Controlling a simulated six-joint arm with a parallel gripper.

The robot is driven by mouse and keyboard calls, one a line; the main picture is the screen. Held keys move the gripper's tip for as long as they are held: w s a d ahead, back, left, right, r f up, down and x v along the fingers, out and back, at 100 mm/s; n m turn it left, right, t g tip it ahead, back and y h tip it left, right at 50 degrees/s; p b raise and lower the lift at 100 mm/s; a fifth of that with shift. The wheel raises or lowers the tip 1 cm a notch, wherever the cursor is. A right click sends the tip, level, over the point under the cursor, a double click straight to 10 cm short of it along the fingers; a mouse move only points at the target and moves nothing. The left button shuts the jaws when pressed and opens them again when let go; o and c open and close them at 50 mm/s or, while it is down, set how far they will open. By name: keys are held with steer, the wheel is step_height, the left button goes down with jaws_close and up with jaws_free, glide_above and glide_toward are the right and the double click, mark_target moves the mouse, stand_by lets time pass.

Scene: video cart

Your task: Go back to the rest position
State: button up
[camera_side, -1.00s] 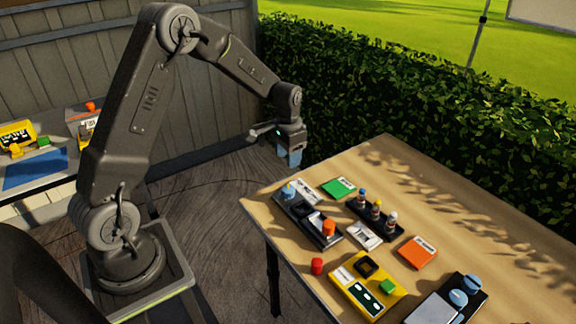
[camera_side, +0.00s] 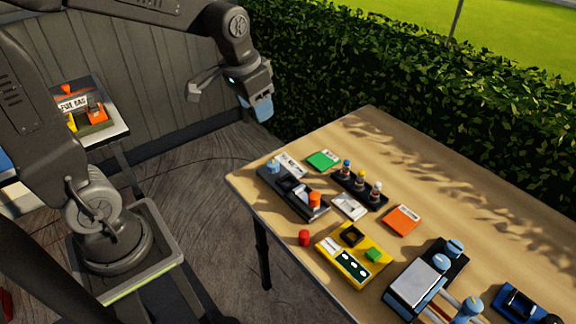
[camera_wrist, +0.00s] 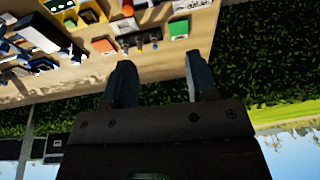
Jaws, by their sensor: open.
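My gripper (camera_side: 258,108) hangs in the air beyond the far left corner of the wooden table (camera_side: 290,235), in front of the hedge. Nothing is in it and it touches nothing. In the wrist view my gripper (camera_wrist: 160,82) shows two dark blue fingers spread apart with an empty gap between them. The table also shows in the wrist view (camera_wrist: 75,82), at the top left, beyond the fingers.
The table holds a black tray (camera_side: 270,178), a green block (camera_side: 323,160), a rack of small bottles (camera_side: 352,190), an orange block (camera_side: 402,220), a red cylinder (camera_side: 304,238) and a yellow box (camera_side: 335,262). A side table (camera_side: 112,122) stands by the fence.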

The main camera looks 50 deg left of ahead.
steer(key=s+d+r+t, duration=0.1)
steer(key=s+d, duration=0.1)
steer(key=s, duration=0.4)
steer(key=s+d+r+t, duration=0.1)
steer(key=s+d+r, duration=0.1)
steer(key=s, duration=0.5)
steer(key=shift+s+d+t, duration=0.3)
steer(key=shift+d, duration=0.45)
